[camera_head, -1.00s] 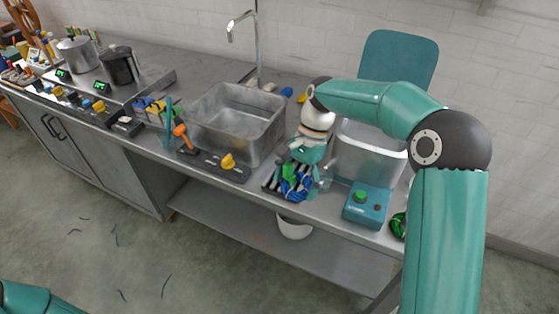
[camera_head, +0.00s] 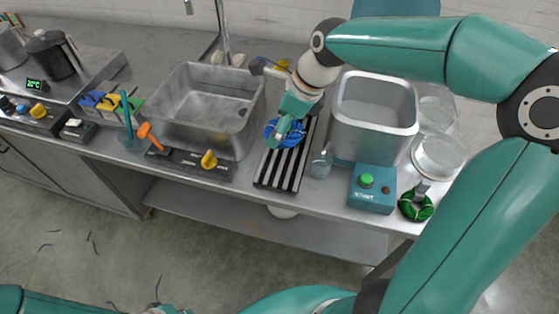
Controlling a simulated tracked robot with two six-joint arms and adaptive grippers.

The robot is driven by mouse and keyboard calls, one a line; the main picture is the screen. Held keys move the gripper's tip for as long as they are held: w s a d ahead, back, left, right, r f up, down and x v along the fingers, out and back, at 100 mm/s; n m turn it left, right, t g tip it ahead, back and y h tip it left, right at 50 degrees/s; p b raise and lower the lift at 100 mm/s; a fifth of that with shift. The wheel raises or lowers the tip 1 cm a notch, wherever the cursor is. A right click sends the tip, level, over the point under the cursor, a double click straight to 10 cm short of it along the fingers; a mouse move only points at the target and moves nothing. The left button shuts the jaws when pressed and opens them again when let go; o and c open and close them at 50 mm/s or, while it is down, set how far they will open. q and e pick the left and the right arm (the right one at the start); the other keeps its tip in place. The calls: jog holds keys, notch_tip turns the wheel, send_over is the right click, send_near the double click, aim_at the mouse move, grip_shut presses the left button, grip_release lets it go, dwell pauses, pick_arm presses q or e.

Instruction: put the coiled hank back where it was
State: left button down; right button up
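A blue coiled hank (camera_head: 272,130) is at the far end of a black-and-white striped rack (camera_head: 284,172). My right gripper (camera_head: 280,128) comes down from above right, its fingers across the hank; it appears shut on it. The fingers hide part of the hank, and I cannot tell whether it touches the rack. A green coiled hank (camera_head: 424,211) lies at the right, beside a teal box with a green button. My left arm shows only at the lower edge; its gripper fingers are not visible.
A metal sink (camera_head: 165,118) is left of the rack. A clear jar (camera_head: 321,165), a grey bin (camera_head: 372,143) and the teal button box (camera_head: 366,200) stand close on its right. Glass dishes (camera_head: 440,155) are behind the green hank. The near rack slats are bare.

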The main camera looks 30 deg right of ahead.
aim_at(301, 137)
notch_tip(301, 137, down, 13)
jog(key=shift+f+b, duration=0.2)
jog(key=shift+b, duration=0.35)
jog(key=o, duration=0.8)
jog(key=p+v, duration=0.1)
jog(key=v, duration=1.1)
jog(key=shift+d, duration=0.1)
jog(key=shift+s, duration=0.1)
